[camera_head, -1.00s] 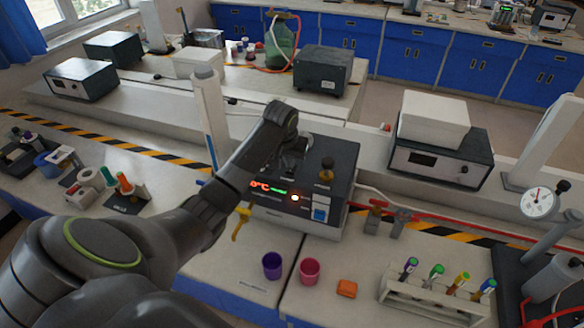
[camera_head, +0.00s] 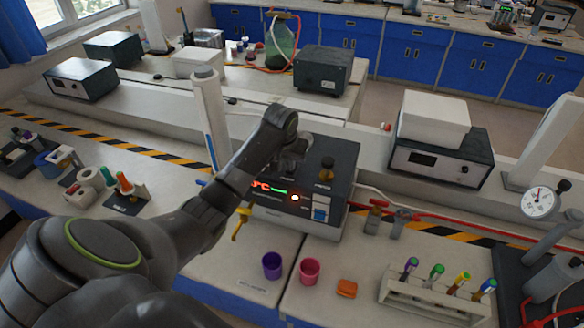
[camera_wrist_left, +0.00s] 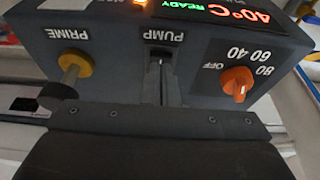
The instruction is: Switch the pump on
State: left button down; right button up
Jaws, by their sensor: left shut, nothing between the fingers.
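The dark box-shaped unit (camera_head: 338,155) stands on the bench in the head view, with a red and green display and a glowing lamp (camera_head: 295,198) on its front. In the left wrist view its panel appears upside down. The PUMP switch (camera_wrist_left: 161,62) sits there in a narrow slot, between a yellow PRIME knob (camera_wrist_left: 74,65) and an orange dial (camera_wrist_left: 237,83). My left gripper (camera_head: 290,162) is over the unit's top, shut and empty. In the wrist view its fingers (camera_wrist_left: 161,90) are right at the PUMP slot; I cannot tell whether they touch the switch. My right gripper is not in view.
A purple cup (camera_head: 272,266), a pink cup (camera_head: 309,271) and an orange block (camera_head: 346,288) stand in front of the unit. A tube rack (camera_head: 425,300) is at the front right. A tall white column (camera_head: 209,115) rises beside my left arm.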

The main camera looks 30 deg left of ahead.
aim_at(290, 172)
pick_arm(q)
jog(key=shift+f, duration=0.4)
jog(key=shift+r+p, duration=0.5)
jog(key=shift+r, duration=3.05)
